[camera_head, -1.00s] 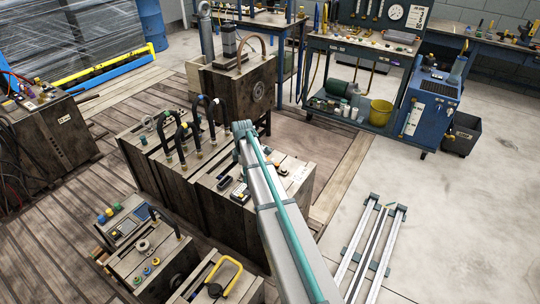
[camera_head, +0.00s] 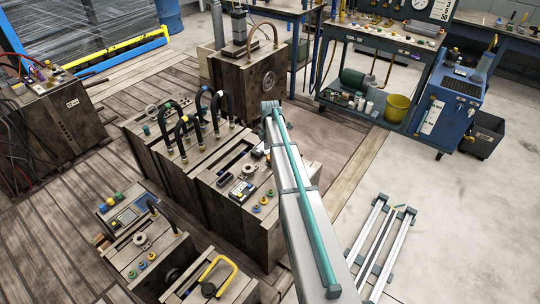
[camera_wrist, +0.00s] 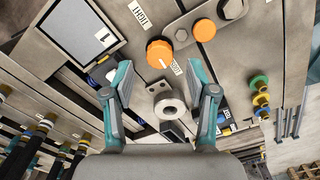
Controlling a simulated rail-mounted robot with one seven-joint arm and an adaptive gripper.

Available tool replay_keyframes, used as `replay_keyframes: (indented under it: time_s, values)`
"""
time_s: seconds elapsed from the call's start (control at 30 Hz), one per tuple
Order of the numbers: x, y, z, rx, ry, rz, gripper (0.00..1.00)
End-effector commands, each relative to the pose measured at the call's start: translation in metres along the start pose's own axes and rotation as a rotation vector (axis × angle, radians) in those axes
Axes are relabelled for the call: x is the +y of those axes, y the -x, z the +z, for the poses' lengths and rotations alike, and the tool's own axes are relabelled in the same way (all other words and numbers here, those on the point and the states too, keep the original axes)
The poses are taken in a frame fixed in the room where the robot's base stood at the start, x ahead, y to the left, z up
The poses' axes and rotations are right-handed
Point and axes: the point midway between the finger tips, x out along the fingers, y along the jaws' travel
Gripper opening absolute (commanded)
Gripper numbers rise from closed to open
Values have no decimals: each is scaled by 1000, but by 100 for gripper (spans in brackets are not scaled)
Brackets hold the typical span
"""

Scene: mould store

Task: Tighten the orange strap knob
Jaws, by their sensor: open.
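In the wrist view a large round orange knob (camera_wrist: 160,53) with a white pointer mark sits on a grey metal panel. A label reading "TIGHT" (camera_wrist: 140,13) is above it, and another label (camera_wrist: 176,68) is at its lower right. A smaller orange knob (camera_wrist: 204,30) sits to its upper right. My gripper (camera_wrist: 158,72) is open and empty, its two teal-tipped fingers on either side just below the large knob in the picture. I see no contact with it. In the head view neither the gripper nor these knobs can be made out.
A pale ring-shaped fitting (camera_wrist: 168,107) lies between the fingers. A framed grey plate (camera_wrist: 80,32) is at upper left, and coloured fittings (camera_wrist: 260,92) are at right. In the head view, hoses (camera_head: 182,135) rise from the mould blocks (camera_head: 185,175) left of my arm.

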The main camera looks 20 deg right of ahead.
Motion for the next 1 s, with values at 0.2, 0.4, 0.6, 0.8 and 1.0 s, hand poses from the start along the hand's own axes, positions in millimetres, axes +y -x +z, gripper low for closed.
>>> replay_keyframes:
  time_s: [0.2,0.4,0.6,0.8,1.0]
  values:
    - [0,-26,0,0,-1,0,58]
    - [0,-35,0,0,-1,1,58]
    - [0,-35,0,0,-1,1,58]
    - [0,-35,0,0,-1,1,29]
    - [0,-35,0,0,-1,1,0]
